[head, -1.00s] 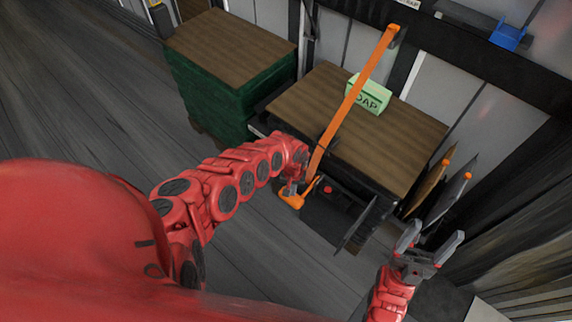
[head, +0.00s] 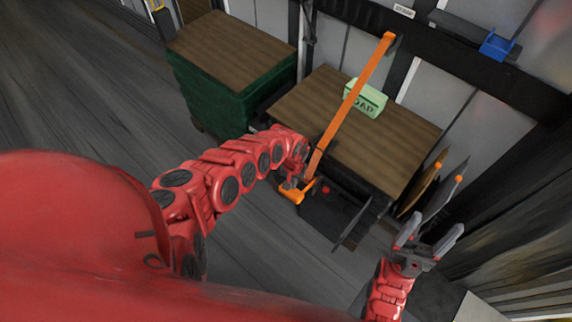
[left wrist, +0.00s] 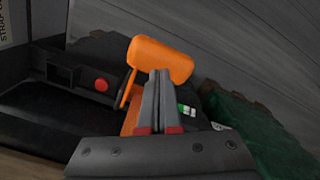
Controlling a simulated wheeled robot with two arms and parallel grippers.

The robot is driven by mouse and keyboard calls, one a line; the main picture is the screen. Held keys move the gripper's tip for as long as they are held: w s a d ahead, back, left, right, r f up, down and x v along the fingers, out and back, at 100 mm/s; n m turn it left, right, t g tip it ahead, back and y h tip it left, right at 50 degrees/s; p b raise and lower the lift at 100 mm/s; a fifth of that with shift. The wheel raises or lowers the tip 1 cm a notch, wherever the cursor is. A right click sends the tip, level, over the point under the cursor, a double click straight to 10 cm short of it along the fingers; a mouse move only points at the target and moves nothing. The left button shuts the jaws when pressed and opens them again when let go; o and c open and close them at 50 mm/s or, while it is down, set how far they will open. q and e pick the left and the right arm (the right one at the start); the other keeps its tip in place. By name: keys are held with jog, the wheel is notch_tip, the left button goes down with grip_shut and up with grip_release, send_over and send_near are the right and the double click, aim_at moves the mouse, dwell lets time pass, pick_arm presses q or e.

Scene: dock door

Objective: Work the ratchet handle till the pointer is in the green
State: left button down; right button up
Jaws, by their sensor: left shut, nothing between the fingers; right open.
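The orange ratchet handle (head: 291,195) is at the lower end of an orange strap (head: 345,112), which runs from the wall across the wooden top of a load. In the left wrist view the handle's broad orange grip (left wrist: 160,56) is at the fingertips. My left gripper (head: 291,183) is shut and empty, right at the handle; its fingertips (left wrist: 160,74) overlap the grip, and contact is unclear. A small green and white patch (left wrist: 186,110) shows beside the fingers; I cannot make out a pointer. My right gripper (head: 428,240) is open and empty, away to the right.
A light green soap box (head: 366,98) sits on the wooden top (head: 400,135) beside the strap. A red button (left wrist: 101,85) is on a dark unit near the ratchet. Boards (head: 420,190) lean at the right.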

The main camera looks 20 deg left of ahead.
dwell(0.4)
pick_arm(q)
jog(key=shift+f+b, duration=2.6)
jog(key=shift+f, duration=0.35)
jog(key=shift+r, duration=0.15)
notch_tip(320, 180, up, 6)
jog(key=p, duration=0.6)
jog(key=shift+f, duration=0.2)
